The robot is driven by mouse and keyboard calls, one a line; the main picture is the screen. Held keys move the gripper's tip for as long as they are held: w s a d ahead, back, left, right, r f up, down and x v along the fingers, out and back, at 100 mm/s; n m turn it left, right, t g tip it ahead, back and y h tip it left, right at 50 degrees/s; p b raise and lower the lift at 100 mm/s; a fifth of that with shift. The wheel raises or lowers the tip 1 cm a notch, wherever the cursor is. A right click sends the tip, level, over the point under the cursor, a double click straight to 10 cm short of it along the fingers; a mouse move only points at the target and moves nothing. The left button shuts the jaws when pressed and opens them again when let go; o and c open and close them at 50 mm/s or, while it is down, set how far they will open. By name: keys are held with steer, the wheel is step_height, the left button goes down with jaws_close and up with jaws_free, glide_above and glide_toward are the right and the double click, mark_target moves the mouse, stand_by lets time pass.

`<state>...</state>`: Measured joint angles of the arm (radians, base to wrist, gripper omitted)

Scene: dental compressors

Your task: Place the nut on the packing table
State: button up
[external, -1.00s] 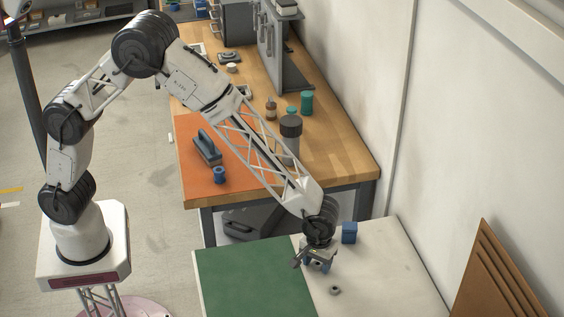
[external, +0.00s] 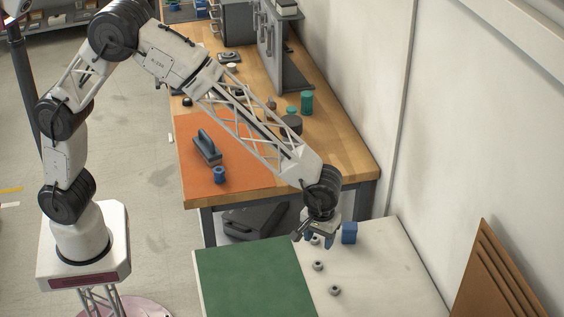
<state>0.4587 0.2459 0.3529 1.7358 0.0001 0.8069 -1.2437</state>
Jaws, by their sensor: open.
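A small grey nut (external: 318,265) lies on the pale top of the near table (external: 400,270), which I take to be the packing table, just right of its green mat (external: 250,280). A second similar nut (external: 335,290) lies nearer the camera. A third small round piece (external: 315,240), likely another nut, shows just below my gripper and is partly hidden. My gripper (external: 317,239) points down over the far part of this table, with its jaws apart. I see nothing held in it, though the fingers are small here.
A blue block (external: 349,232) stands close to the right of my gripper. Behind is a wooden bench (external: 345,165) with an orange mat (external: 240,183), a dark-handled tool (external: 207,147) and a blue cylinder (external: 219,175). Brown boards (external: 510,275) lean at right. The green mat is bare.

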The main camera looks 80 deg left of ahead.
steer(key=shift+r, duration=1)
steer(key=s+a+r+m+t, duration=0.1)
steer(key=s+a+r+m, duration=0.1)
steer(key=s+a+r, duration=0.8)
steer(key=s+a+r+m, duration=0.3)
steer(key=s+a+r, duration=0.5)
steer(key=a, duration=0.5)
steer(key=s+a+m, duration=0.2)
steer(key=s+a, duration=0.4)
steer(key=s, duration=0.6)
steer(key=s+a+m+t, duration=0.1)
steer(key=s+a, duration=0.5)
steer(key=s, duration=0.6)
steer(key=shift+r+m+t, duration=0.3)
steer(key=shift+r+m, duration=0.15)
steer(key=shift+m, duration=0.15)
